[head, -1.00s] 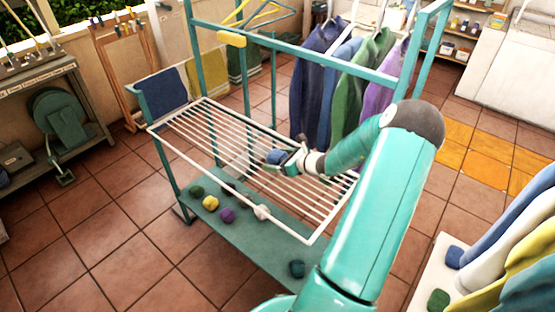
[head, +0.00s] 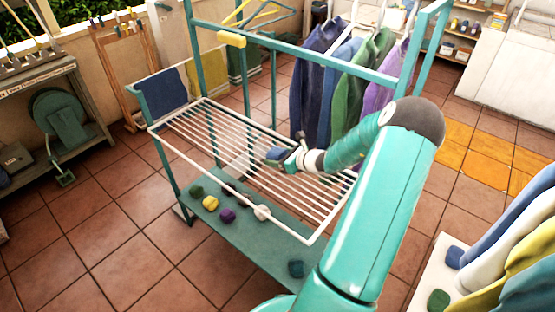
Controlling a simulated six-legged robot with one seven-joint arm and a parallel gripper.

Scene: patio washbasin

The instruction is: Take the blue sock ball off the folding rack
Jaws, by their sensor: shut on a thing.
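The folding rack (head: 190,140) has a white slatted top on a teal frame. My gripper (head: 277,157) is over the right half of the slats, reaching in from the right. It is shut on the blue sock ball (head: 274,153), which shows as a small blue patch between the fingers. I cannot tell whether the ball still touches the slats. The fingers partly hide it.
Shirts (head: 320,70) hang from the teal rail behind. Tiled floor is clear at left.

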